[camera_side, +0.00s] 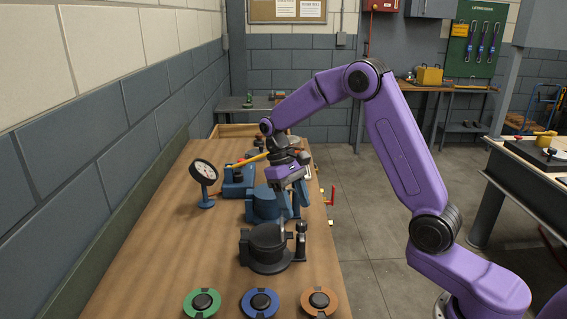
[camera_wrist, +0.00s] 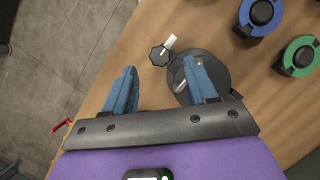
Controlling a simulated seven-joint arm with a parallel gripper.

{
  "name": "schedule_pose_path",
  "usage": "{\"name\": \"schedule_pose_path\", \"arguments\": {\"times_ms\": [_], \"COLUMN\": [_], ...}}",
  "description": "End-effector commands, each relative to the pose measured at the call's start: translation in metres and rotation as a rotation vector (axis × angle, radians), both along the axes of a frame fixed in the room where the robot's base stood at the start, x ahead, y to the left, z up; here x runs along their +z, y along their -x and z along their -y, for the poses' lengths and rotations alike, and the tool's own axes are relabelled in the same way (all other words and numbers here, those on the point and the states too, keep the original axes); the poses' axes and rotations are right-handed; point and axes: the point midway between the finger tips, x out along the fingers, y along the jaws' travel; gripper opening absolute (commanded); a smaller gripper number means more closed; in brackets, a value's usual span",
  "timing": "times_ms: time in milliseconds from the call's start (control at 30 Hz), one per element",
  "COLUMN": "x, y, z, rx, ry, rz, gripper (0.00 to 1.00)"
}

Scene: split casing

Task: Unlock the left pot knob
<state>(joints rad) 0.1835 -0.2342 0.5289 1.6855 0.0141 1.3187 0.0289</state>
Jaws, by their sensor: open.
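A dark grey round pot (camera_side: 266,240) stands on the bench in the side view, with an upright black post and knob (camera_side: 301,228) at its right side. In the wrist view the same dark pot (camera_wrist: 222,72) lies partly behind my right-hand finger. Its black lobed knob (camera_wrist: 159,56), with a white tab beside it, shows between and just beyond the fingertips. My gripper (camera_wrist: 160,66) has blue fingers spread wide and empty. In the side view my gripper (camera_side: 292,208) hangs above the bench, just behind the dark pot. I cannot tell its exact height above the knob.
Green (camera_side: 202,303), blue (camera_side: 260,302) and orange (camera_side: 320,301) ringed discs lie at the bench's near end. A dial gauge (camera_side: 204,172) stands at the left. A blue pot (camera_side: 262,205) and a blue device (camera_side: 236,182) stand farther back. The bench's right edge is close.

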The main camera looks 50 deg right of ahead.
Motion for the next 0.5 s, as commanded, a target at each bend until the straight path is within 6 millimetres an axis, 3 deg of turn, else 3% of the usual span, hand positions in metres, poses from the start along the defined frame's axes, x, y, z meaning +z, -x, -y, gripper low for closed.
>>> {"name": "schedule_pose_path", "arguments": {"times_ms": [200, 500], "x": [0.043, 0.088], "y": [-0.018, -0.037], "z": [0.000, -0.001], "rx": [0.000, 0.001], "ry": [0.000, 0.000], "rz": [0.006, 0.004], "gripper": [0.57, 0.57]}}
